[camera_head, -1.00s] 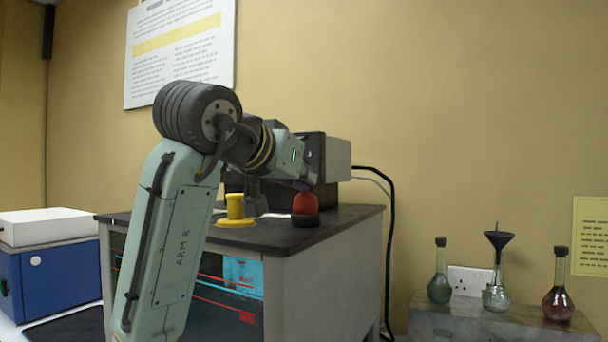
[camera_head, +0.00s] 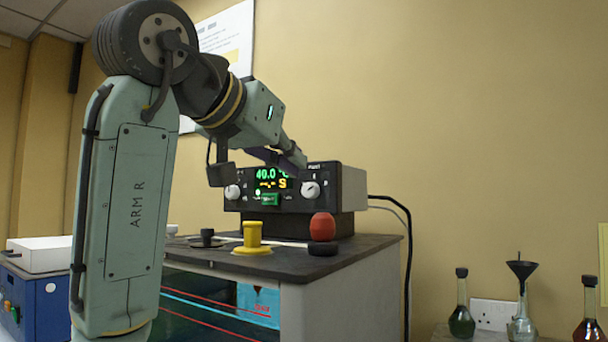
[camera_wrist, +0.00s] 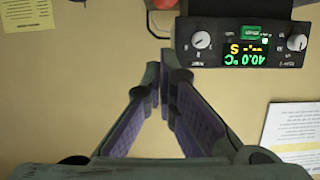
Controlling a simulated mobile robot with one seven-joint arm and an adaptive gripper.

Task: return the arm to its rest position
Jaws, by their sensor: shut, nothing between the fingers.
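My gripper (camera_head: 296,156) is raised in front of the black control unit, above the bench, in the head view. It is shut and empty; in the wrist view its fingers (camera_wrist: 165,72) converge with nothing held. My arm rises at the left and bends over toward the unit. The control unit (camera_head: 345,188) shows a lit green and amber display and two white knobs. It appears upside down in the wrist view (camera_wrist: 200,58).
On the dark bench top (camera_head: 290,268) stand a yellow spool-shaped piece (camera_head: 252,236), a red knob-like piece (camera_head: 322,226) on a black base and a small black piece (camera_head: 207,238). Flasks (camera_head: 461,310) stand at lower right. A blue box (camera_head: 45,298) is at left.

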